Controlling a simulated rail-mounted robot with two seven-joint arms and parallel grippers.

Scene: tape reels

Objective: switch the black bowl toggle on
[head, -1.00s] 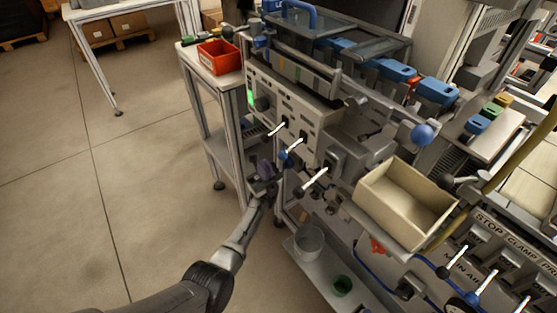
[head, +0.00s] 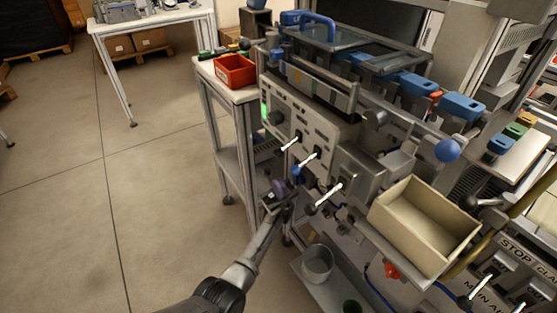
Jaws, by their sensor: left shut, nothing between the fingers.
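Several toggle levers with white sticks stick out from the grey panel (head: 318,133). The lowest of the three in front has a black knob (head: 313,208) and a white stick (head: 328,194). The lever left of it ends in a blue knob (head: 297,171). I cannot read which one is marked as the bowl toggle. My left gripper (head: 284,189) is shut and empty, just below and left of the blue knob and left of the black knob. Its fingertips are small and dark, so I cannot tell whether they touch a lever. My right gripper is not in view.
A cream bin (head: 424,225) stands right of the levers. A blue ball handle (head: 447,150) juts out above it. A red bin (head: 235,71) sits on a side table. The floor (head: 150,200) at left is open.

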